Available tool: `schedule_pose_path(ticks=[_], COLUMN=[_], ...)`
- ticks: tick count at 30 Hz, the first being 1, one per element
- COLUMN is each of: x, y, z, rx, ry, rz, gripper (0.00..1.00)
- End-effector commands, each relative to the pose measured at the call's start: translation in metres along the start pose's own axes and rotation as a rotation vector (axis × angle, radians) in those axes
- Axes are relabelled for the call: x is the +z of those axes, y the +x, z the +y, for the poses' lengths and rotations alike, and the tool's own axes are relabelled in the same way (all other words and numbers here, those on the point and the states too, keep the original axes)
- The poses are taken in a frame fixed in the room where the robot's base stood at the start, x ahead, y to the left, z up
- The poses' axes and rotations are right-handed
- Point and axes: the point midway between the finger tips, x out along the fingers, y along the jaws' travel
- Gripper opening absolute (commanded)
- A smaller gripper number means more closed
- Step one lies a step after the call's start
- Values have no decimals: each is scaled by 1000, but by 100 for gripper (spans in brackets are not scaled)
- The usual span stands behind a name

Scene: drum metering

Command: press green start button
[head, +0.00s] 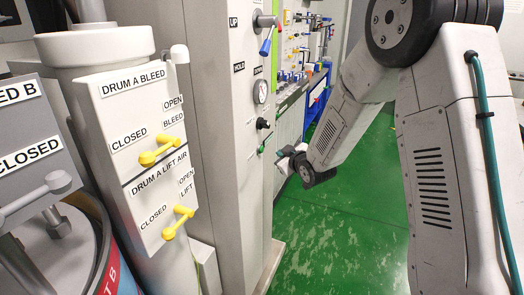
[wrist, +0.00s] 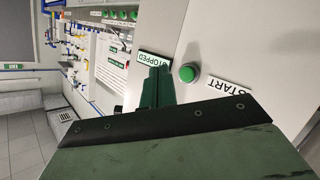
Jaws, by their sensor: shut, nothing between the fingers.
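The green start button (wrist: 188,73) is a round green cap in a grey collar on a pale panel, beside a START label (wrist: 226,89) in the wrist view. My gripper (wrist: 157,72) is shut and empty. Its green fingers appear just left of the button in the wrist view, apart from it in the picture; the depth gap is hard to tell. In the head view my gripper (head: 283,162) is near the side of the tall grey cabinet. A small green spot (head: 261,149) shows on the cabinet there; I cannot tell whether it is the button.
A STOPPED label (wrist: 154,60) is next to my fingers. The cabinet also bears a black knob (head: 262,124), a gauge (head: 260,91) and a blue-handled lever (head: 266,40). The drum panel (head: 140,150) with yellow levers stands left. Green floor (head: 340,240) below my arm is clear.

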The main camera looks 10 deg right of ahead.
Motion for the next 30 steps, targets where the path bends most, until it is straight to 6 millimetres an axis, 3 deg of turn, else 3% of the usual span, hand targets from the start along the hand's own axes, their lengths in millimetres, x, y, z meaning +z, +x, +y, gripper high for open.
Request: schedule_pose_path(ticks=[9, 30], x=[-16, -19], y=[22, 25], z=[-16, -18], rx=[0, 1], ry=[0, 1], rz=[0, 0], gripper=[0, 0])
